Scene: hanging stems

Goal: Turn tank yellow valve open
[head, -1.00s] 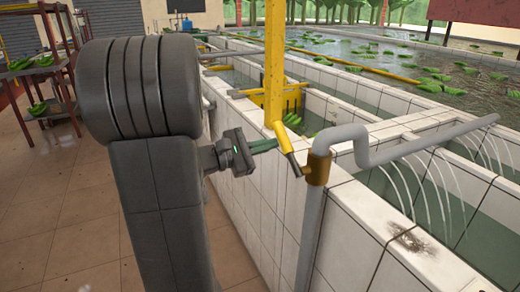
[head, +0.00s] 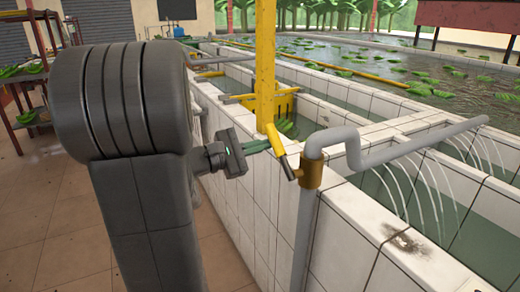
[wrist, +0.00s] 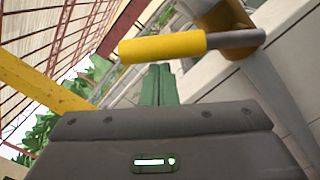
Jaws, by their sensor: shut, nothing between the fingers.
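The yellow valve handle (head: 277,139) sticks out up and to the left from a brass valve body (head: 310,174) on a grey upright pipe (head: 304,235). Water streams from the pipe's far end into the tank. My gripper (head: 268,145) is shut and empty, its green fingers pointing at the handle from the left. In the wrist view the handle (wrist: 163,47) lies across the picture just beyond the fingertips (wrist: 157,70). Whether the fingertips touch the handle I cannot tell.
The white tiled tank wall (head: 345,240) runs along the right. A yellow post (head: 265,60) stands behind the handle. A rack with green bunches (head: 22,75) is at the far left, and the tiled floor (head: 50,215) there is clear.

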